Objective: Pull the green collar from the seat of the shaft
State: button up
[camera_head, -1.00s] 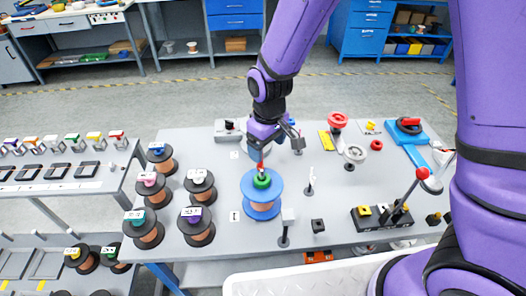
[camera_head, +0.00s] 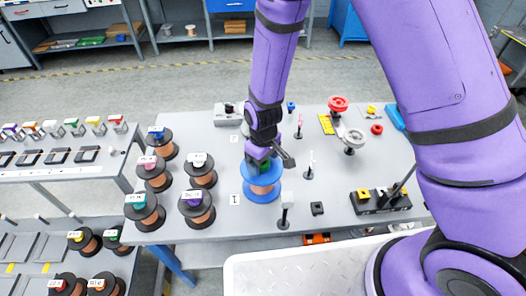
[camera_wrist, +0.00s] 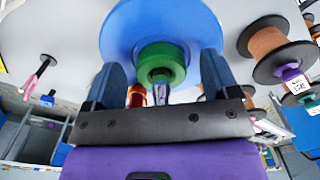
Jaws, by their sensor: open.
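The green collar (camera_wrist: 163,62) sits around the shaft (camera_wrist: 161,90), against the blue flange of the blue spool (camera_wrist: 130,25). In the head view the blue spool (camera_head: 262,191) stands on the table with its copper winding showing. My gripper (camera_wrist: 162,68) is open, with one finger on each side of the collar. A gap shows between each finger and the collar. In the head view my gripper (camera_head: 262,155) is directly over the spool and hides most of the collar and shaft.
Several black-flanged copper spools (camera_head: 197,210) stand left of the blue spool. A red handwheel (camera_head: 338,104) and a black block with yellow parts (camera_head: 380,200) are at the right. The grey table (camera_head: 240,225) is clear around the spool's front left.

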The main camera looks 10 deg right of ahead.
jog(key=shift+f, duration=0.4)
jog(key=c, duration=1)
jog(key=shift+r, duration=1.85)
dwell(0.4)
jog(key=shift+r, duration=1.7)
jog(key=shift+r, duration=0.35)
jog(key=shift+r, duration=1.9)
